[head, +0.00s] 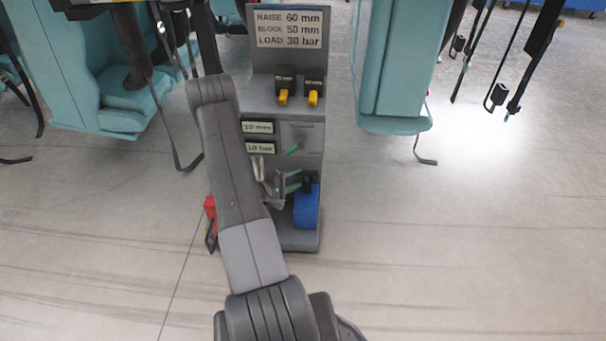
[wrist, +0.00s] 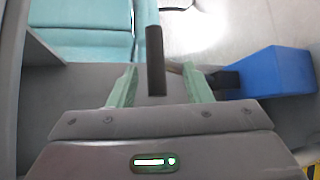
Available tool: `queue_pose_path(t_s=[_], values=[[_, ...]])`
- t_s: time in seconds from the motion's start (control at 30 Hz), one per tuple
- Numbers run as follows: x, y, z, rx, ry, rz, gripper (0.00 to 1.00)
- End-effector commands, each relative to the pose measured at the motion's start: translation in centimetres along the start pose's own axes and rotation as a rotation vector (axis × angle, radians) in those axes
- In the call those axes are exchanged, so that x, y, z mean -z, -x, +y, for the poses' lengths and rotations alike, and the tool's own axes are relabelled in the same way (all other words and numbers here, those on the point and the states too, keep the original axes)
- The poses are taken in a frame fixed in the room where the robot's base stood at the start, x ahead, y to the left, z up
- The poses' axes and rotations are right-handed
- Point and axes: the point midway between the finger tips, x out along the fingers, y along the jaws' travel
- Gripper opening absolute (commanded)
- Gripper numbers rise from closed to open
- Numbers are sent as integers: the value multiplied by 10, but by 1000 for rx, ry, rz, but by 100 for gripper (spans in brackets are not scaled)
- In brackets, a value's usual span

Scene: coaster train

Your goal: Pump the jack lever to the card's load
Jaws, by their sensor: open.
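The load card (head: 289,27) at the top of the grey jack stand (head: 258,90) reads RAISE 60 mm, BLOCK 50 mm, LOAD 30 bar. Two readouts on the stand show 10 mm (head: 257,127) and what looks like 10 bar (head: 260,148), the latter blurred. My gripper (head: 287,182) is low at the stand's front, beside a blue part. In the wrist view my gripper (wrist: 160,88) is open, with green fingers apart. A dark bar (wrist: 155,58), apparently the jack lever's handle, stands between them with gaps on both sides. In the head view my arm hides part of the stand.
The blue part (head: 307,207) is close to the right finger; it also shows in the wrist view (wrist: 275,75). Two yellow-tipped pieces (head: 298,97) sit on the stand's ledge. Teal seats (head: 392,70) flank the stand. A red item (head: 210,215) stands left. Front floor is clear.

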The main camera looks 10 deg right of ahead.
Motion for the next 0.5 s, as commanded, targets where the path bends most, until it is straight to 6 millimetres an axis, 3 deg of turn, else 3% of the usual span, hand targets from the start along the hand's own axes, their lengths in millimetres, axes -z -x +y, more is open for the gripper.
queue_pose_path(t_s=[0.2,0.5], values=[[1,51,3,-2,1,5,45],[1,84,1,-2,-1,3,45]])
